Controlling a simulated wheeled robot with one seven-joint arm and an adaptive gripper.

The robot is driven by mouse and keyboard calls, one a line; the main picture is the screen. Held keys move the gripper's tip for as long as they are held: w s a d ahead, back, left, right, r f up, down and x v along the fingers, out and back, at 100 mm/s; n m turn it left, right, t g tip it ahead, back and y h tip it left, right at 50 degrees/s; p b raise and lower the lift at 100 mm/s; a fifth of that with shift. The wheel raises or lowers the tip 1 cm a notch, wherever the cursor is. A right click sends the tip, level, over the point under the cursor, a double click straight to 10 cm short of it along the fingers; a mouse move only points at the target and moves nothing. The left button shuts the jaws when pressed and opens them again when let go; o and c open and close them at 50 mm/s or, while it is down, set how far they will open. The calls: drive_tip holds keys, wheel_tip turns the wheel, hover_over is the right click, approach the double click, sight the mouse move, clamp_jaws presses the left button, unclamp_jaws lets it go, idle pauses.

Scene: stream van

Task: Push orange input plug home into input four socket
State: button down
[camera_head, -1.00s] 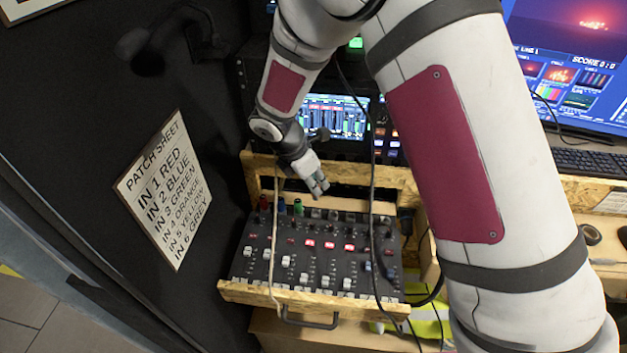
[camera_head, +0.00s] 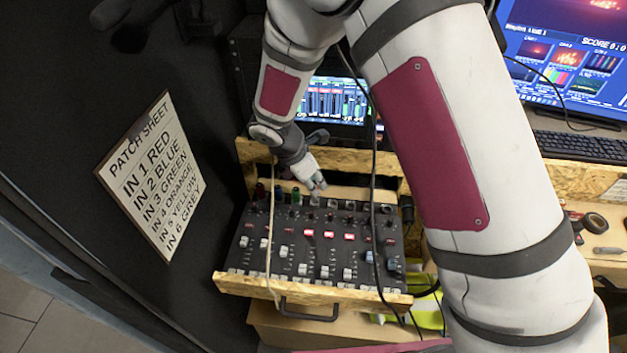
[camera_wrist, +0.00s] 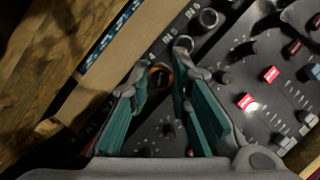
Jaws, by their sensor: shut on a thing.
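The mixer (camera_head: 315,245) lies in a chipboard tray, with a row of sockets along its back edge. Red (camera_head: 260,191), blue (camera_head: 279,193) and green (camera_head: 296,195) plugs stand at the row's left end. My gripper (camera_head: 318,184) is just right of the green plug, over the row. In the wrist view, my gripper's (camera_wrist: 160,66) teal-padded fingers are shut around the orange-ringed plug (camera_wrist: 158,77), which sits at the row beside the IN 5 socket (camera_wrist: 184,43). The IN 6 socket (camera_wrist: 208,17) is bare. How deep the plug sits cannot be told.
A black cable (camera_head: 373,150) and a pale cable (camera_head: 270,225) hang across the mixer. The patch sheet (camera_head: 150,175) on the left wall lists IN 4 as orange. A screen (camera_head: 333,103) stands behind.

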drive_tip(key=shift+f+b, duration=0.85)
drive_tip(key=shift+f, duration=0.6)
idle(0.3)
drive_tip(key=c, duration=1.4)
unclamp_jaws()
drive_tip(key=v, duration=1.2)
drive_tip(key=shift+r, duration=0.1)
drive_tip(key=shift+d, duration=0.1)
